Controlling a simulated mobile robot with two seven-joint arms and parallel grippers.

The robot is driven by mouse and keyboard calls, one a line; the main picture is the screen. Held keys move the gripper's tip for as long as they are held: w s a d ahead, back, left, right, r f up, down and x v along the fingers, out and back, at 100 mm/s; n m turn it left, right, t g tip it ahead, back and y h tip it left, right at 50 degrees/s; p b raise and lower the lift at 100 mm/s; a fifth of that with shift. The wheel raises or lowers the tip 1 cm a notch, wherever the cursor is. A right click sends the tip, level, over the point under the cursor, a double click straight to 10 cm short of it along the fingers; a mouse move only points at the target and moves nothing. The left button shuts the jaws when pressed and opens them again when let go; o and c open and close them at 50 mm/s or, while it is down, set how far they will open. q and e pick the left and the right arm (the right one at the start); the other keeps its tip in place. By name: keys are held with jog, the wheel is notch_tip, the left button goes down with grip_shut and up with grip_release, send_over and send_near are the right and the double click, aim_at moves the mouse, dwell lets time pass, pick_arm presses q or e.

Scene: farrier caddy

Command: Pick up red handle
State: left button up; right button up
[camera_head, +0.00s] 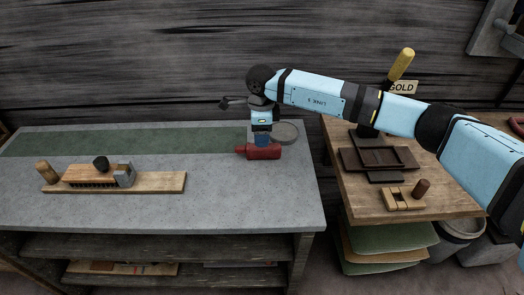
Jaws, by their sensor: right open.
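The red handle (264,153) lies on the grey bench top near its right end, with a narrow tip pointing left. My right arm reaches in from the right, and its right gripper (262,142) points down directly at the handle's far side or top. The gripper is open. The fingertips are small and partly hidden, so I cannot tell whether they touch the handle or straddle it. My left gripper is not in view.
A round grey dish (287,132) sits just behind the handle. A wooden board (150,187) with a brush and blocks lies at left. A green strip (120,142) runs along the back. A wooden side table (440,207) holds dark trays. The bench's front middle is clear.

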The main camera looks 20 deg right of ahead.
aim_at(260, 149)
notch_tip(260, 149, down, 2)
jog(key=shift+f, duration=0.1)
jog(key=f, duration=0.4)
jog(key=shift+a+f, duration=0.25)
jog(key=shift+f, duration=0.15)
jog(key=c, duration=1)
jog(key=shift+c, duration=0.2)
jog(key=shift+r, duration=0.1)
